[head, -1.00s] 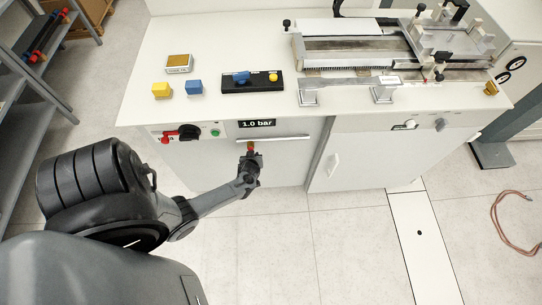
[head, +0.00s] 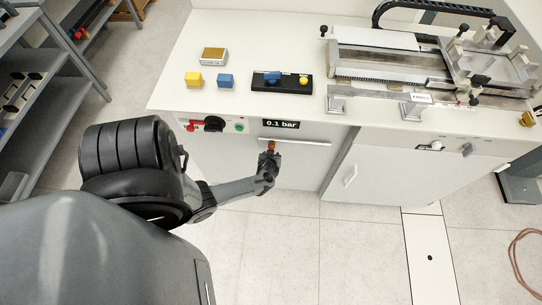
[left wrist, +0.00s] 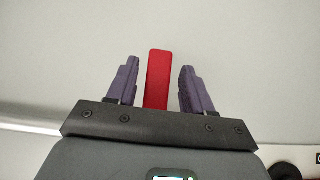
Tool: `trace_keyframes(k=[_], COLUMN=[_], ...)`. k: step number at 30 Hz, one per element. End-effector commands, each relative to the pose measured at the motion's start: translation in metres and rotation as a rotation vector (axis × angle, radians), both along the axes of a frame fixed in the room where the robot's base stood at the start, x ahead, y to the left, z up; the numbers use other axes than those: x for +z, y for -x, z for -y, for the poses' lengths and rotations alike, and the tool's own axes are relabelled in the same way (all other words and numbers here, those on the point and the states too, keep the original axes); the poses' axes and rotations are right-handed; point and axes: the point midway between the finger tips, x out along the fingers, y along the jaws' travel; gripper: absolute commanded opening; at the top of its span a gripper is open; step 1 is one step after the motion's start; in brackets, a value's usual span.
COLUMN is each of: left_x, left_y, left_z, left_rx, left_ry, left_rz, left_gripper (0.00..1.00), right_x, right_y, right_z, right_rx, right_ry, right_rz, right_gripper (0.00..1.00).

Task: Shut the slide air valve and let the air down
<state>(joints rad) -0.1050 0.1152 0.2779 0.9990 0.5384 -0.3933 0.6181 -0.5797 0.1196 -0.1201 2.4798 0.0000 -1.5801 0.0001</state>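The red slide valve piece (head: 271,146) is at the cabinet front, just below the pressure display (head: 281,124), which reads 0.1 bar. My left gripper (head: 269,154) is right at the piece. In the left wrist view, the red piece (left wrist: 157,80) stands between the two purple fingers of my left gripper (left wrist: 158,78). The fingers are apart, with a gap on each side of the red piece. The valve's slide position cannot be made out. My right gripper is not in view.
A metal bar (head: 295,142) runs across the cabinet front near the gripper. A red and black switch (head: 210,124) and a green button (head: 239,127) are to the left.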

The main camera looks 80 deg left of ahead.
Motion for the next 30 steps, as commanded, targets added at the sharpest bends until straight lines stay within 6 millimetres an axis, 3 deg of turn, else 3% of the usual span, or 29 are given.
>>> trace_keyframes(k=[8, 21, 30], left_x=[0.007, 0.057, 0.075], left_y=[0.001, 0.018, 0.025], left_z=[0.005, 0.051, 0.070], left_rx=[0.000, 0.000, 0.001], left_ry=[0.000, 0.001, 0.000], left_rz=[0.003, 0.003, 0.001], left_gripper=[0.51, 0.51, 0.51], right_x=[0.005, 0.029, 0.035], right_y=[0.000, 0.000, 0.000], right_z=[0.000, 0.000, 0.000], right_rx=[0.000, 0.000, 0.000], right_ry=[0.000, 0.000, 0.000], right_rz=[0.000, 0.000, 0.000], right_gripper=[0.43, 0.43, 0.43])
